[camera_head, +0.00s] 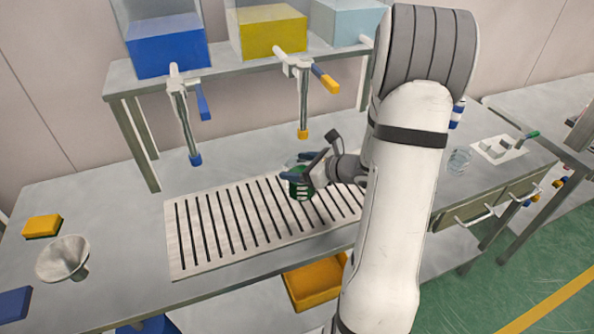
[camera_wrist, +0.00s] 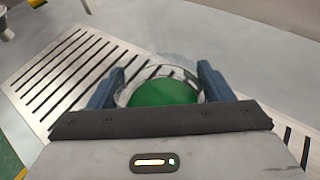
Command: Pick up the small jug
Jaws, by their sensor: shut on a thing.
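The small jug (camera_wrist: 165,92) is a clear vessel with green contents, seen from above in the wrist view. It also shows in the head view (camera_head: 300,187), over the slotted drain grate (camera_head: 190,255). My gripper (camera_head: 300,172) is shut on the jug. In the wrist view its two blue fingers (camera_wrist: 160,85) press on either side of the jug's rim. The jug looks upright. I cannot tell whether its base touches the grate.
Blue (camera_head: 168,50), yellow (camera_head: 270,35) and pale blue (camera_head: 345,22) tanks stand on a raised shelf, with taps hanging down. A funnel (camera_head: 65,257) and yellow sponge-like block (camera_head: 42,226) lie at left. A clear glass (camera_head: 459,160) stands at right. The grate's left part is clear.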

